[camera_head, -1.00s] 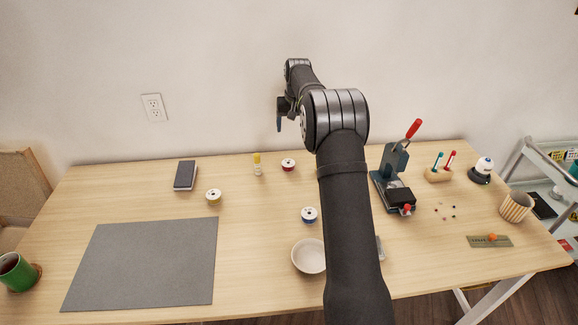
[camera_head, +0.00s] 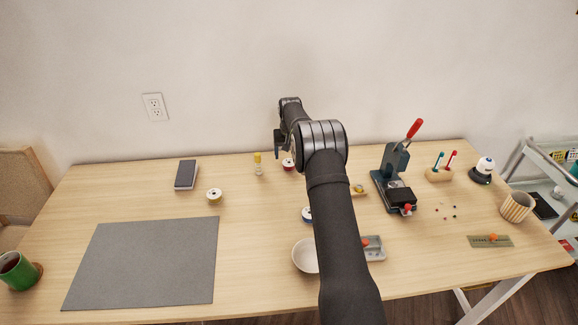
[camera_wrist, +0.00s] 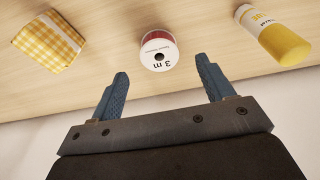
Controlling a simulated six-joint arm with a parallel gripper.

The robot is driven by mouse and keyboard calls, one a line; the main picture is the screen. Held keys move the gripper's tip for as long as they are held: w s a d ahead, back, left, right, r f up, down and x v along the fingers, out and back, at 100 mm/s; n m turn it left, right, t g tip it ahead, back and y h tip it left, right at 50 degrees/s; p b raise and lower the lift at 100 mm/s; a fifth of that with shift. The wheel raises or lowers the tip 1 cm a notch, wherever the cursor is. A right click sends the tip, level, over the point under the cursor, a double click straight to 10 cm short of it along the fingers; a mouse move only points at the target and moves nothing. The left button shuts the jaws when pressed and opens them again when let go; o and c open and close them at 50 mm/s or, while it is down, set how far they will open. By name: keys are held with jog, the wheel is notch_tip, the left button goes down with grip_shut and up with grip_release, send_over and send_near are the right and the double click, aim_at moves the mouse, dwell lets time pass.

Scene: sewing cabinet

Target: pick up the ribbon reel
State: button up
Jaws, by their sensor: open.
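The ribbon reel (camera_wrist: 159,48) is a small red reel with a white end face printed "3 m". In the head view the red reel (camera_head: 288,166) stands near the back edge of the table, partly hidden by my gripper. My gripper (camera_wrist: 160,82) is open and empty. In the wrist view its two blue fingers point toward the reel, which lies beyond the tips and between their lines, apart from both. In the head view my gripper (camera_head: 278,150) hangs just above and left of the reel.
A yellow-capped glue bottle (camera_head: 258,164) stands close left of the reel. A yellow gingham object (camera_wrist: 48,40) lies on its other side. A pale reel (camera_head: 214,195), a blue reel (camera_head: 307,215), a bowl (camera_head: 305,256) and a press (camera_head: 395,185) stand farther off.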

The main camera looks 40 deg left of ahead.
aim_at(289, 161)
jog(key=f, duration=0.5)
jog(key=shift+w+a, duration=0.25)
jog(key=shift+w, duration=0.05)
jog(key=c, duration=1)
